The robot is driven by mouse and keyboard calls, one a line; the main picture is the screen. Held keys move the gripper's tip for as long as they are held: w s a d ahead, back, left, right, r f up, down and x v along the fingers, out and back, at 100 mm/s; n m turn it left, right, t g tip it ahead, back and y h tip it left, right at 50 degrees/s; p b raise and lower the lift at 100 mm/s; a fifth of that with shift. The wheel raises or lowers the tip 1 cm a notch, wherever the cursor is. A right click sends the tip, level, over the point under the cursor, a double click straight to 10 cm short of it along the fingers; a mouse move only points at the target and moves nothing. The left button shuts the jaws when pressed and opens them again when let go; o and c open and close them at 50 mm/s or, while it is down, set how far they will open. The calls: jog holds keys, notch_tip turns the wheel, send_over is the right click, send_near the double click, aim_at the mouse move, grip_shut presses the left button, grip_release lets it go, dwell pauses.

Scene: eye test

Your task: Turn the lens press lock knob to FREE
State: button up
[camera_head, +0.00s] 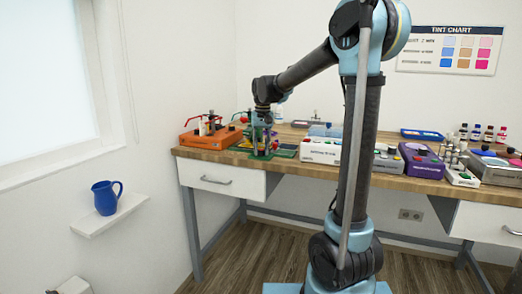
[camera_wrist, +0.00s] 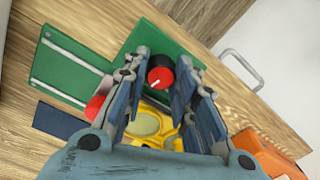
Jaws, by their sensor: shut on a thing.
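The lens press is a green device (camera_wrist: 188,42) with a yellow part (camera_wrist: 161,108) that carries a pale oval lens. It also shows on the bench in the head view (camera_head: 285,153). Its lock knob (camera_wrist: 160,72) is red and black with a short white mark pointing to the lower left in the wrist view. My gripper (camera_wrist: 161,70) is shut on this knob, with one finger on each side. In the head view my gripper (camera_head: 263,122) points down over the press and hides part of it. No FREE label is readable.
An orange device (camera_head: 208,137) with red parts stands left of the press. A white box (camera_head: 320,152) and a purple device (camera_head: 420,160) stand to the right. A red part (camera_wrist: 96,107) lies beside the left finger. The bench's front edge is close.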

jog(key=n, duration=0.5)
jog(key=shift+w+n, duration=0.1)
jog(key=shift+n, duration=0.2)
jog(key=n, duration=0.5)
jog(key=shift+n, duration=0.4)
jog(key=o, duration=1.1)
jog(key=shift+w+d+r, duration=0.1)
jog(key=shift+r, duration=1.9)
jog(key=shift+w+r, duration=0.1)
jog(key=shift+r, duration=1.85)
